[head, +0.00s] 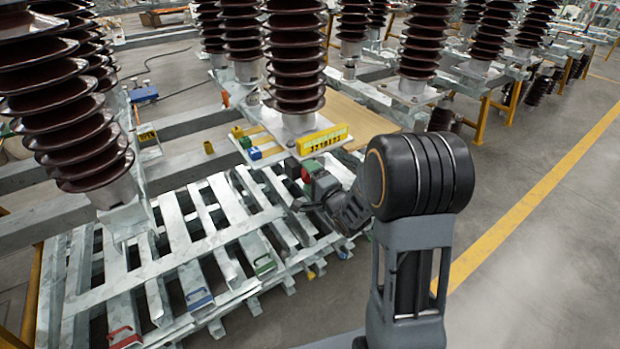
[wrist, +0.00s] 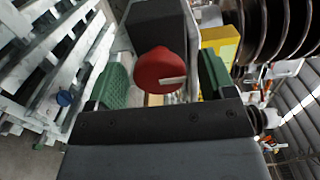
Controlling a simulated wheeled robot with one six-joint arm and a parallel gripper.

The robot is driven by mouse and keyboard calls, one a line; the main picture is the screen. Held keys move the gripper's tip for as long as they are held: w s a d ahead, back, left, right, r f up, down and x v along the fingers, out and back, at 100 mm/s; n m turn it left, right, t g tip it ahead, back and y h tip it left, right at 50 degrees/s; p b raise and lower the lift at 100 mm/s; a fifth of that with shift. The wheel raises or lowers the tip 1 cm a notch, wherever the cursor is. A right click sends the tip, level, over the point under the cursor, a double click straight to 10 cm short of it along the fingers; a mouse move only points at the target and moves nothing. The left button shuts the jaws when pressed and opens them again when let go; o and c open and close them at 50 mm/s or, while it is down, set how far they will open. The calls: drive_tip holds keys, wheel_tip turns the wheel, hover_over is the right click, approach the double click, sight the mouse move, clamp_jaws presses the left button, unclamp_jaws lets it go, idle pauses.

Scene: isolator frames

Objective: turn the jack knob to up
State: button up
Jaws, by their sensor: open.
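The jack knob is a red rounded knob with a white mark (wrist: 160,72) in front of a dark box (wrist: 158,26) in the wrist view. The white mark points to the right in that view. My gripper (wrist: 163,82) is open, with one green-padded finger on each side of the knob. Gaps show between the knob and both pads, so I see no grip on it. In the head view, my gripper (head: 309,178) is just below the yellow label plate (head: 321,140), with a small red patch beside it. The arm and gripper hide most of the knob's mount there.
Ribbed brown insulators (head: 295,50) stand close above the gripper. Small coloured blocks (head: 246,142) sit left of the label plate. Slatted metal frames (head: 180,235) with coloured handles lie low at left. Open floor (head: 560,240) is at the right.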

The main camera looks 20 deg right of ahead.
drive_tip(key=shift+w+a, duration=0.1)
drive_tip(key=shift+w, duration=0.25)
drive_tip(key=c, duration=0.9)
